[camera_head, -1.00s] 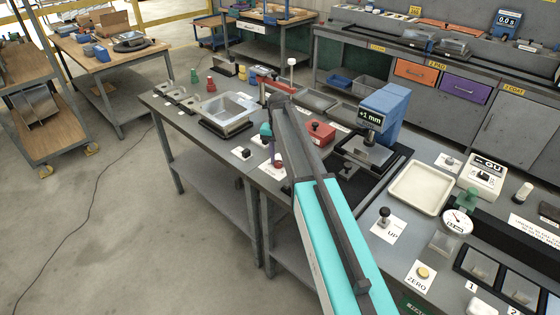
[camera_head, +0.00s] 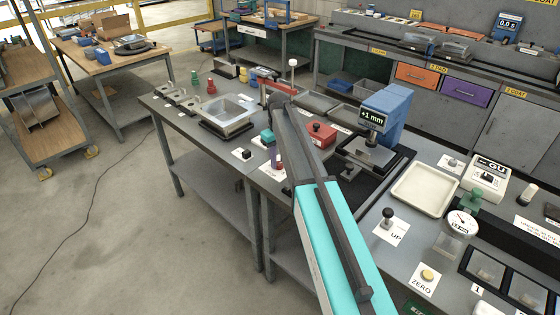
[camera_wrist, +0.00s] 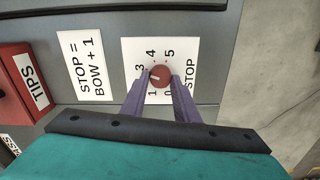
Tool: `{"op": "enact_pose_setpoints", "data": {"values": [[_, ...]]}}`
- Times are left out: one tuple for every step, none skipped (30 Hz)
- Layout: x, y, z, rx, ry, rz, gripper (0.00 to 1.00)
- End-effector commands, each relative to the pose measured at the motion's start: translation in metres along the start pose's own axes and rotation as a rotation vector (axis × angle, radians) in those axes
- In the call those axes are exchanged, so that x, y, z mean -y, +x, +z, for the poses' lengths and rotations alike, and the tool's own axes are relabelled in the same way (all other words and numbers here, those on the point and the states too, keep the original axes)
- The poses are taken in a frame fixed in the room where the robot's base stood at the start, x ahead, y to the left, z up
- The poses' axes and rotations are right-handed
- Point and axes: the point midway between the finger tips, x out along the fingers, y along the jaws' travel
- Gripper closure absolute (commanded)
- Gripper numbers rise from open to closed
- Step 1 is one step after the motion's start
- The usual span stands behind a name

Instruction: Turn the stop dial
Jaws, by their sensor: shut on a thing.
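The stop dial (camera_wrist: 160,78) is a round red knob on a white card (camera_wrist: 133,45) lettered STOP, with numbers around it. Its white pointer mark faces left in the wrist view, near the 3 and a spot covered by my left finger. My gripper (camera_wrist: 158,88) has purple fingers on both sides of the knob and is shut on it. In the head view my gripper (camera_head: 276,155) is over the bench, and my arm hides much of the dial. A card reading STOP = BOW + 1 (camera_wrist: 84,65) lies left of the dial card in the wrist view.
A blue device (camera_head: 385,112) displays +1 mm. A cream tray (camera_head: 425,190) and a black UP knob (camera_head: 388,213) are nearer.

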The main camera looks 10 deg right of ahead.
Motion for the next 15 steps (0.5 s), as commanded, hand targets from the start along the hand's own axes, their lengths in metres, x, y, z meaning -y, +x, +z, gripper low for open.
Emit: {"op": "enact_pose_setpoints", "data": {"values": [[-0.0009, -0.0016, -0.0024, -0.007, -0.043, 0.004, 0.95], [-0.0008, -0.0016, -0.0024, -0.007, -0.071, 0.004, 0.95], [-0.0008, -0.0016, -0.0024, -0.007, -0.108, 0.004, 0.95], [-0.0007, -0.0016, -0.0024, -0.007, -0.135, 0.004, 0.95], [-0.0007, -0.0016, -0.0023, -0.007, -0.163, 0.004, 0.95], [-0.0006, -0.0016, -0.0023, -0.007, -0.199, 0.005, 0.95], [-0.0006, -0.0016, -0.0023, -0.007, -0.227, 0.005, 0.95], [-0.0005, -0.0016, -0.0023, -0.007, -0.255, 0.005, 0.95], [-0.0005, -0.0017, -0.0022, -0.007, -0.291, 0.005, 0.95], [-0.0004, -0.0016, -0.0022, -0.007, -0.319, 0.005, 0.95], [-0.0004, -0.0017, -0.0022, -0.007, -0.347, 0.006, 0.95], [-0.0003, -0.0017, -0.0022, -0.007, -0.382, 0.006, 0.95], [-0.0003, -0.0017, -0.0021, -0.007, -0.409, 0.006, 0.95], [-0.0003, -0.0017, -0.0021, -0.007, -0.436, 0.006, 0.95], [-0.0003, -0.0018, -0.0021, -0.007, -0.469, 0.007, 0.95]]}}
